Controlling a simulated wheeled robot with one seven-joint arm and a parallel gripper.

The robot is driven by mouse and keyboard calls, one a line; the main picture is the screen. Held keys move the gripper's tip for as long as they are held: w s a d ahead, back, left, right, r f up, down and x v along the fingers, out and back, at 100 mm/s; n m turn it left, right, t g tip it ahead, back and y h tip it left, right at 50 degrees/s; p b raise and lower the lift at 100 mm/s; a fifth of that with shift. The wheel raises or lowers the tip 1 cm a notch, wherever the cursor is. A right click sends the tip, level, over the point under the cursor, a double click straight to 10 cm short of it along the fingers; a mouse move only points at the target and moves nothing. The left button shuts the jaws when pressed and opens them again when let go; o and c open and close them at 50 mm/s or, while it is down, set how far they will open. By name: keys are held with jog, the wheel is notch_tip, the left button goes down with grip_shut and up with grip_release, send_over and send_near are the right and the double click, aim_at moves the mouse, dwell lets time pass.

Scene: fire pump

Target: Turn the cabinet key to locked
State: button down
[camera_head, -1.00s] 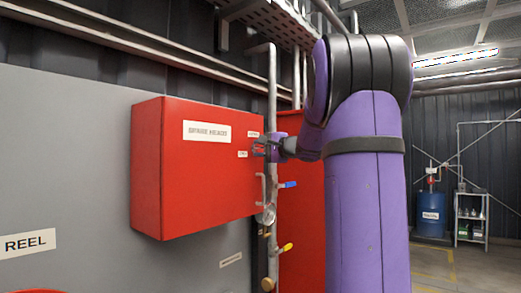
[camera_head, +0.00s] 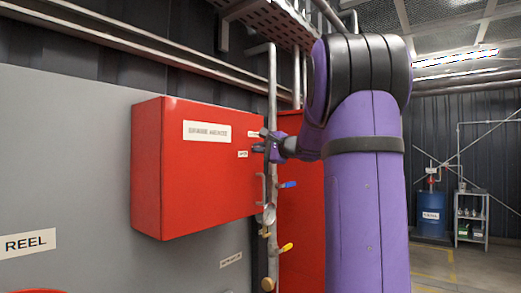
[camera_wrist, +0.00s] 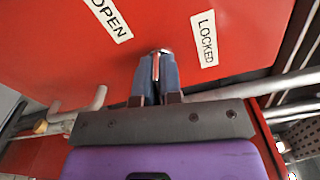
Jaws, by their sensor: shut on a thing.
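The red cabinet (camera_head: 205,185) hangs on the grey wall, its door shut. My gripper (camera_head: 262,141) is at the right edge of its front, above the door handle (camera_head: 263,189). In the wrist view, my gripper (camera_wrist: 160,62) is shut on the small metal key (camera_wrist: 161,51) at the red door face. Only a bit of the key shows between the fingertips, so its turn angle is hard to tell. The OPEN label (camera_wrist: 108,18) is up and left of the key, and the LOCKED label (camera_wrist: 205,38) is to its right.
A vertical pipe (camera_head: 272,90) runs right beside the cabinet, close to my gripper. Valves with a blue lever (camera_head: 288,184) and a yellow lever (camera_head: 286,247) sit lower on the pipework. A blue drum (camera_head: 431,214) and a shelf (camera_head: 470,216) stand far off at right.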

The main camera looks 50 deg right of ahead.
jog(key=m, duration=0.4)
jog(key=shift+m, duration=0.3)
jog(key=m, duration=0.3)
jog(key=shift+m, duration=0.3)
jog(key=m, duration=0.3)
jog(key=shift+m, duration=2.1)
jog(key=c, duration=1.3)
grip_release()
